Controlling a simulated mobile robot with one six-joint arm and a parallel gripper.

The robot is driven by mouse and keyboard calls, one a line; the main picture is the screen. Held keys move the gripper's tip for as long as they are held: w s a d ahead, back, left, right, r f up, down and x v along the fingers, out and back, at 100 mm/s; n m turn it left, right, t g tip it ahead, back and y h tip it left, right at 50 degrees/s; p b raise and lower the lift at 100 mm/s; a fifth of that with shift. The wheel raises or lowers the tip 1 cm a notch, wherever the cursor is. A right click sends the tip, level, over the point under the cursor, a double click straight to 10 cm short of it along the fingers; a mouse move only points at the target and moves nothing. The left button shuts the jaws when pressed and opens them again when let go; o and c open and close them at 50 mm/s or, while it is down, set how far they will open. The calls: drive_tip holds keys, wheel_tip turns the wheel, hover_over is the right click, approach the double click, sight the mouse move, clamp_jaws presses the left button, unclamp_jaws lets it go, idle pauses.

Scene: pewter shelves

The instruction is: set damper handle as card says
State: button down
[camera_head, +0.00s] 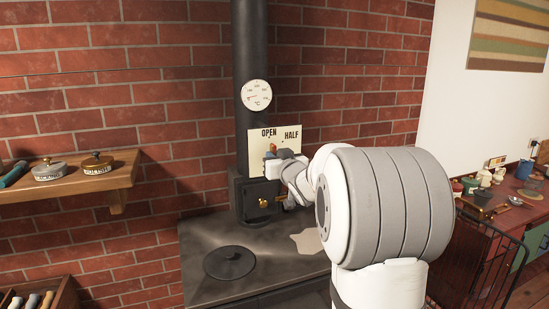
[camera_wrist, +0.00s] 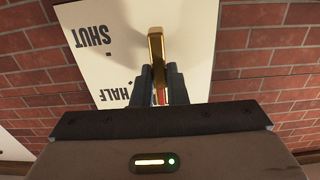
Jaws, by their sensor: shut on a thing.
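The damper plate (camera_head: 259,160) is a cream panel on the black stove pipe. OPEN and HALF are legible on it in the head view. In the wrist view the plate (camera_wrist: 120,60) shows SHUT and HALF upside down, with a dot by each word. The damper handle (camera_wrist: 156,46) is a brass bar standing in front of the plate. My gripper (camera_wrist: 163,78) is shut on it, with one dark finger on each side. In the head view my gripper (camera_head: 271,154) is at the plate, partly hidden by my wrist. The handle's exact setting is unclear. I see no readable instruction card.
A round gauge (camera_head: 257,95) is on the pipe above the plate. The black stove top (camera_head: 205,245) below has a round lid (camera_head: 229,262) and a pale patch (camera_head: 308,241). A wooden shelf (camera_head: 60,190) with lidded pots is at left. A cluttered counter (camera_head: 515,205) is at right.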

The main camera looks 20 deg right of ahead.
drive_tip(key=m+p, duration=0.1)
drive_tip(key=m, duration=0.3)
drive_tip(key=d+m+p, duration=0.1)
drive_tip(key=m+p, duration=0.1)
drive_tip(key=m, duration=0.2)
drive_tip(key=shift+d+f+m, duration=0.1)
drive_tip(key=shift+f+m, duration=0.1)
drive_tip(key=shift+m, duration=0.1)
idle(0.5)
drive_tip(key=c, duration=1.4)
unclamp_jaws()
drive_tip(key=shift+c, duration=0.2)
